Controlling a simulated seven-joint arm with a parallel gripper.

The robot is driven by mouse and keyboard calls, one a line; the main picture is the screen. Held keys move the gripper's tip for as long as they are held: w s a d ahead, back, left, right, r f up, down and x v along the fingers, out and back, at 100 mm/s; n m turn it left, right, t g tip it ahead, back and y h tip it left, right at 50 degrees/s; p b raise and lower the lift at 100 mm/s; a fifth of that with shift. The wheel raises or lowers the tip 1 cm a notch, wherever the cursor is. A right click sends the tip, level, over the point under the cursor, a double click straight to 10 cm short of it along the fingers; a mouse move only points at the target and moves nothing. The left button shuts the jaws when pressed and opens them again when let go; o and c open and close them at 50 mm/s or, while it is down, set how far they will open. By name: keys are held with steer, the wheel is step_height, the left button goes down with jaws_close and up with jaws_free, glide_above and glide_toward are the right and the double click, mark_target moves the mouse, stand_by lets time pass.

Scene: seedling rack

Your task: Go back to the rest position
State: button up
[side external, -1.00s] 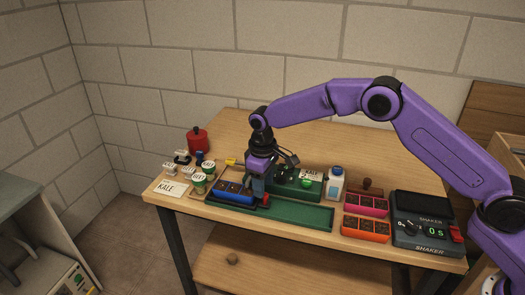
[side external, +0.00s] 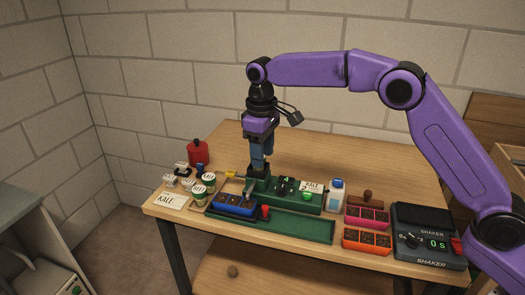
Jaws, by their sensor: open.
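My gripper (side external: 259,168) points down, open and empty, in the side external view. It is raised above the table, over the left end of the green device behind the trays. The blue seedling tray (side external: 234,205) sits below and to the left of it, at the left end of the long green tray (side external: 300,228). The gripper is apart from the blue tray. My fingers overlap the green device in the picture, and I cannot tell the exact gap between them.
A pink tray (side external: 367,216), an orange tray (side external: 367,241) and the shaker (side external: 428,238) reading 0 s stand at the right. Kale jars (side external: 199,195), a KALE card (side external: 172,201) and a red canister (side external: 198,152) are at the left. The back of the table is clear.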

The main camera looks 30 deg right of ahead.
steer(key=shift+s, duration=0.1)
stand_by(0.3)
steer(key=s+d+r+n, duration=0.1)
steer(key=s+d, duration=0.2)
steer(key=s, duration=0.7)
steer(key=s+d+n, duration=0.2)
steer(key=s+d, duration=0.1)
steer(key=s, duration=0.6)
steer(key=s+d+r+n, duration=0.1)
steer(key=s+d, duration=0.2)
steer(key=s, duration=0.7)
steer(key=s+d+f+n, duration=0.1)
steer(key=s+d+f, duration=0.3)
steer(key=s+d, duration=0.4)
steer(key=s, duration=0.3)
steer(key=shift+d+y, duration=0.4)
